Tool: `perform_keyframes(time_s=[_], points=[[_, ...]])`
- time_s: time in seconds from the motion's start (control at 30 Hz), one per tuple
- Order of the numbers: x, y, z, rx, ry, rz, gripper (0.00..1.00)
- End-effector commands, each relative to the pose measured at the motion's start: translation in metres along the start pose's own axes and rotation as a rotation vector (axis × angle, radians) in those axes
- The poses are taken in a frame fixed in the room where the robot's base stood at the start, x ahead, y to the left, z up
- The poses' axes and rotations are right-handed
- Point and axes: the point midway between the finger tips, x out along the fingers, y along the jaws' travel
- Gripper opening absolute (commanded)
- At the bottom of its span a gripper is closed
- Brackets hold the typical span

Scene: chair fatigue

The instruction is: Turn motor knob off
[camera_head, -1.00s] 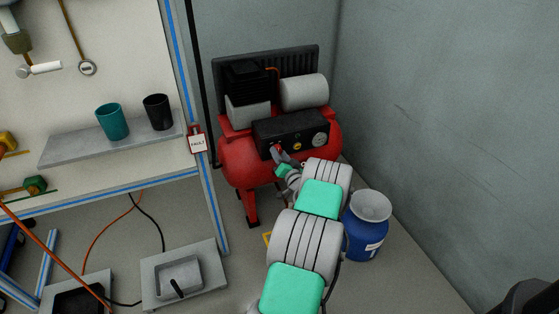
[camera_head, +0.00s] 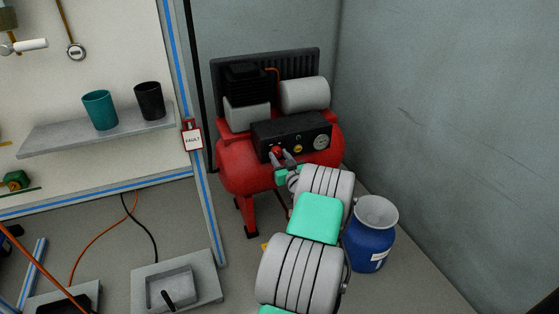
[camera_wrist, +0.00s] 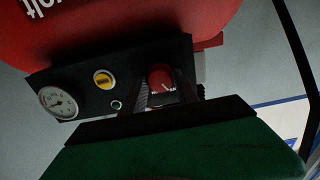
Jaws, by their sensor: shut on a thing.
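The motor knob (camera_wrist: 160,77) is a round red knob on the black control panel (camera_wrist: 75,80) of a red compressor (camera_head: 245,165). In the head view the knob (camera_head: 276,152) shows at the panel's left end. My gripper (camera_head: 283,159) reaches it from the front, a finger on either side. In the wrist view my gripper (camera_wrist: 167,92) has its fingers at both sides of the knob and is shut on it. A pale mark shows on the knob's face. The fingers hide part of its sides.
A blue container (camera_head: 370,240) stands right of my arm. A workbench frame with a FAULT tag (camera_head: 192,137) stands at the left. The grey wall closes off the right.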

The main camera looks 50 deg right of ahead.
Motion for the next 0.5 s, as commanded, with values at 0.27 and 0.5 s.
perform_keyframes(time_s=[0.27, 0.5], points=[[0.0002, 0.0004, -0.0005, -0.011, 0.0, 0.001, 0.0], [0.0002, 0.0005, -0.0006, -0.011, 0.0, 0.001, 0.43]])
